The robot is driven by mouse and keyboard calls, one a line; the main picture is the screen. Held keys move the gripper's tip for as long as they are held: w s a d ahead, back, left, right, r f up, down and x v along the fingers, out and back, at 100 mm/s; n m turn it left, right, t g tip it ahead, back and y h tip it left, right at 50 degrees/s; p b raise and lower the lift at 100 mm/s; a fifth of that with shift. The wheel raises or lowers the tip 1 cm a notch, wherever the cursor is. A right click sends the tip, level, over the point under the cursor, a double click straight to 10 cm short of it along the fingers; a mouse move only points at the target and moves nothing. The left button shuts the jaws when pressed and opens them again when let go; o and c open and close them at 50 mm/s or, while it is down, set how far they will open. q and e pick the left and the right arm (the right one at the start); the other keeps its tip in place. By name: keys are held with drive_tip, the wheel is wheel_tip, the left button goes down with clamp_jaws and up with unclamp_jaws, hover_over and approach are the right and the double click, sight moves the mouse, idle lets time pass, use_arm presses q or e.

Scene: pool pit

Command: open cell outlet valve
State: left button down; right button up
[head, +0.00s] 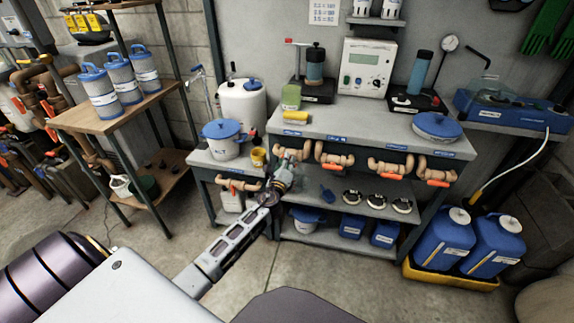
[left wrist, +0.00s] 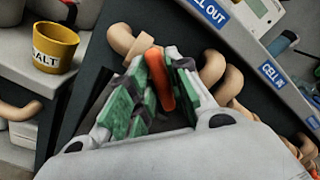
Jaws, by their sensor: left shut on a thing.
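The cell outlet valve (head: 292,153) is the tan pipe piece under the front edge of the bench, below a blue label. In the left wrist view the label (left wrist: 209,12) reads "LL OUT", cut off by the frame edge. The valve's orange handle (left wrist: 159,80) is between the green finger pads of my left gripper (left wrist: 157,92), which is shut on it. The handle lies roughly across the line between the two pipe elbows. In the head view my left gripper (head: 281,180) hides the handle. My right gripper is not in view.
Several similar valves line the bench front; the cell inlet label (left wrist: 274,76) is close on the right. A yellow salt cup (left wrist: 53,47) and a lidded bucket (head: 224,140) stand on the low side table. Blue jugs (head: 444,240) stand at right. The floor in front is clear.

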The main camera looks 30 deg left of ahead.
use_arm(q)
drive_tip(key=shift+a+f+n+b, duration=0.15)
drive_tip(key=shift+n+b, duration=0.75)
drive_tip(key=shift+n, duration=1.05)
drive_tip(key=shift+f+n+b, duration=0.1)
drive_tip(key=shift+n+b, duration=0.75)
drive_tip(key=shift+n, duration=1.1)
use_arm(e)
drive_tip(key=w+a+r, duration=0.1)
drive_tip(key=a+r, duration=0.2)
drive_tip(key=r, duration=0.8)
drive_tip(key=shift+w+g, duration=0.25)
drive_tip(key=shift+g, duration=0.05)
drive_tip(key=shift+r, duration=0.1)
use_arm(q)
drive_tip(key=c, duration=1.4)
unclamp_jaws()
drive_tip(key=shift+c, duration=0.2)
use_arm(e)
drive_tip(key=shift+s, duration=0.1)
use_arm(q)
drive_tip(key=shift+s, duration=0.2)
drive_tip(key=v, duration=1.1)
drive_tip(key=shift+s, duration=0.3)
